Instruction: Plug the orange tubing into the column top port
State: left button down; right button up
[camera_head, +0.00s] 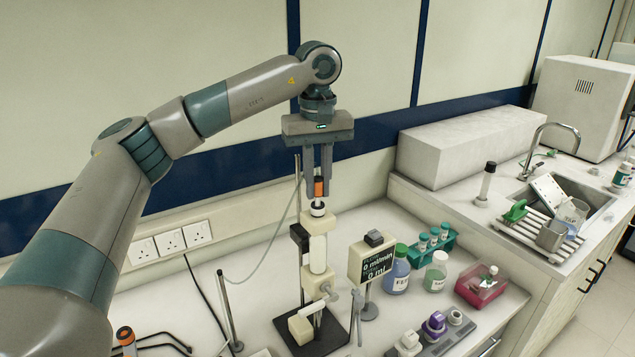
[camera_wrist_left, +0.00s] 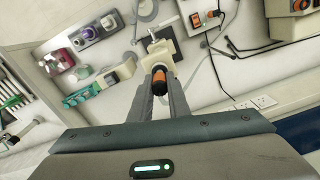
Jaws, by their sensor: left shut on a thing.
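My left gripper (camera_head: 318,190) points straight down over the column and is shut on the orange tubing end (camera_head: 318,186). In the left wrist view, the orange piece (camera_wrist_left: 159,76) with a dark end shows between the two fingers (camera_wrist_left: 159,97). The white column (camera_head: 318,254) stands upright on a dark base. Its top port (camera_head: 317,209), with a dark ring, is directly below the orange piece. The two look very close and roughly in line; I cannot tell whether they touch. My right gripper is not in view.
A pale tube hangs left of the column beside a thin metal stand (camera_head: 229,312). A display box (camera_head: 372,262) stands close on the right. Bottles (camera_head: 397,275), a green tube rack (camera_head: 432,243) and a pink box (camera_head: 481,285) lie further right. Another orange-topped piece (camera_head: 125,336) is at lower left.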

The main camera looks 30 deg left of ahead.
aim_at(318, 177)
pick_arm(q)
jog(key=shift+f+b, duration=0.4)
jog(key=shift+f, duration=0.25)
jog(key=c, duration=1.6)
grip_release()
jog(key=shift+r, duration=0.15)
jog(key=shift+r+b, duration=0.4)
jog(key=shift+r, duration=0.25)
jog(key=shift+r+b, duration=0.65)
jog(key=shift+r, duration=7.25)
